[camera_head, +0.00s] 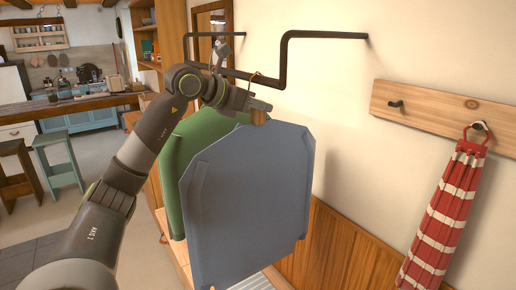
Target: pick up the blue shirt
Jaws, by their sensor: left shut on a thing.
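The blue shirt (245,205) hangs flat and slightly tilted in the middle of the view, in front of a green shirt (178,170). My left gripper (258,110) is at the blue shirt's top edge, shut on it at a small brown piece there. The gripper is just below the black wall rail (290,62). A thin hook or ring shows on the rail just above the gripper. Whether the shirt still hangs from the rail is hidden by the gripper. My right gripper is not in view.
A wooden peg board (450,115) on the right wall holds a red and white striped cloth (445,215). A wooden shelf unit (172,35) stands behind my left arm. A kitchen with stools (60,160) lies at the far left. The wall between rail and peg board is clear.

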